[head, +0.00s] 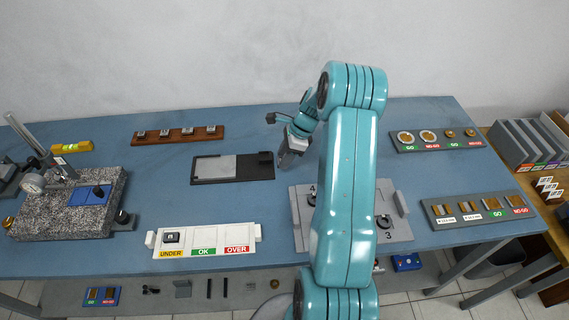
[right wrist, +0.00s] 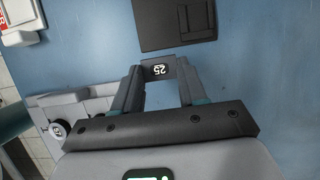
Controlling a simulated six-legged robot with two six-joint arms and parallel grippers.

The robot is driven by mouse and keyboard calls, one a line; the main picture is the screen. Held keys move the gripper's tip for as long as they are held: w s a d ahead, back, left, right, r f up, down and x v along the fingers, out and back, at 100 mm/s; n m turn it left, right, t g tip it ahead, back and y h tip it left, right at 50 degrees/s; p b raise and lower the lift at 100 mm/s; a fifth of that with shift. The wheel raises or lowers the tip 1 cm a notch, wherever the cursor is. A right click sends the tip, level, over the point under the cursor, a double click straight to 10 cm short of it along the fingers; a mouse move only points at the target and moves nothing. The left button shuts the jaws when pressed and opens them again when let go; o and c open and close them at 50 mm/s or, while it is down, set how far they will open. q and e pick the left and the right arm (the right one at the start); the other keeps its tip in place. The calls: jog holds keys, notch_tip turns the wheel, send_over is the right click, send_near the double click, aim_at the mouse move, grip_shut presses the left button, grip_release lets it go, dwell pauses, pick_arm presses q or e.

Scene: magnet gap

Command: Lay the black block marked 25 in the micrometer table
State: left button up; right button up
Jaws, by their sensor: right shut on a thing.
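My right gripper (head: 285,160) shows in the head view just right of a low black base. In the right wrist view it is shut on a black block marked 25 (right wrist: 158,70), its white number upside down between the fingertips. The held block is not distinct in the head view. My left gripper is out of view.
A grey fixture plate (head: 300,235) lies in front, partly hidden by my right arm. A white UNDER/OK/OVER tray (head: 205,240) stands front left. A wooden rack (head: 178,136) stands behind. Blue tabletop around the base is clear.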

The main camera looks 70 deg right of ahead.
aim_at(280, 173)
notch_tip(280, 173, down, 4)
jog(key=shift+w+f, duration=0.1)
jog(key=shift+f, duration=0.1)
jog(key=shift+f, duration=0.15)
jog(key=o, duration=1.1)
jog(key=shift+o, duration=0.2)
